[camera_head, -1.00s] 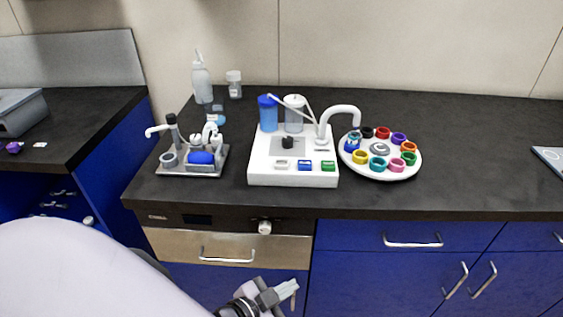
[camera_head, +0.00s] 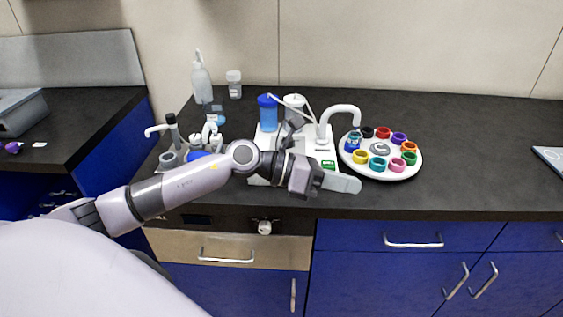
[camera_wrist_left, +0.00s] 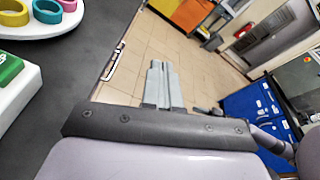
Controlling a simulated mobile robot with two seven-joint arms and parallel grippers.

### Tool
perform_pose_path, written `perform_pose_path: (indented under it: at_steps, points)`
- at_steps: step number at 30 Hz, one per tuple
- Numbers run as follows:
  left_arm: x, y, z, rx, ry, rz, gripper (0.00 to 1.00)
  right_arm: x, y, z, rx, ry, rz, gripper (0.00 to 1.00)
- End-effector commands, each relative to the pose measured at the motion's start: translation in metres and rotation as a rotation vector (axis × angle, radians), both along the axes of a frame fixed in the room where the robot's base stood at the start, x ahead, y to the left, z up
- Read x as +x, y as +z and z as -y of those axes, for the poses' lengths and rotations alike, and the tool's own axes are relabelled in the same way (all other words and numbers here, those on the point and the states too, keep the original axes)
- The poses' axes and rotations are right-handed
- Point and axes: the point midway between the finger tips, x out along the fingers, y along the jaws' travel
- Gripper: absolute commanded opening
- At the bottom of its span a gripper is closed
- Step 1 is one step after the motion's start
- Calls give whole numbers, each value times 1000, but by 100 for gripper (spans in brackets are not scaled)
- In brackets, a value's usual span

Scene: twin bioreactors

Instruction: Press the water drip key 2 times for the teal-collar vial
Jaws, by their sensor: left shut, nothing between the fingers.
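The teal-collar vial (camera_head: 377,163) sits in the front part of the round white carousel (camera_head: 388,176); its teal ring (camera_wrist_left: 47,11) also shows in the left wrist view. The white dispenser (camera_head: 262,143) stands left of the carousel, its curved spout (camera_head: 343,108) ending above the carousel's left side, near a blue vial (camera_head: 352,142). The green key (camera_head: 328,165) shows; it also shows in the left wrist view (camera_wrist_left: 8,68). The other keys are hidden behind my arm. My left gripper (camera_head: 348,184) is shut and empty, in front of the dispenser's front right corner. My right gripper is out of view.
A small pump stand (camera_head: 175,170) is left of the dispenser. A squeeze bottle (camera_head: 201,82) and a small jar (camera_head: 234,84) stand behind it. The dark counter (camera_head: 470,165) is clear right of the carousel. Closed drawers lie below its front edge.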

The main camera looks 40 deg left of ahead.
Motion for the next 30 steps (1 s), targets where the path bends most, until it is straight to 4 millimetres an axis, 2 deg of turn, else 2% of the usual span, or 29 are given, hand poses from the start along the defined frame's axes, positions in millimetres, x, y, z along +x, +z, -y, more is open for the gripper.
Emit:
perform_pose_path:
  at_steps: [5, 9, 12, 15, 21, 30]
  points:
    - [23, 13, -51, 405, -42, 193, 0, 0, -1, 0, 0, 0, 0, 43]
    - [39, 27, -102, 702, -44, 289, 0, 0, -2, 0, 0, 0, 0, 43]
    - [47, 40, -137, 874, -33, 327, 0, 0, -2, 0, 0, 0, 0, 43]
    - [51, 50, -162, 992, -21, 343, 0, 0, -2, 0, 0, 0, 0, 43]
    - [53, 60, -186, 1094, -7, 351, 0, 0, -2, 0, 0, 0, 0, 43]
    - [53, 60, -187, 1100, -6, 351, 0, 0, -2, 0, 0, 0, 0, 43]
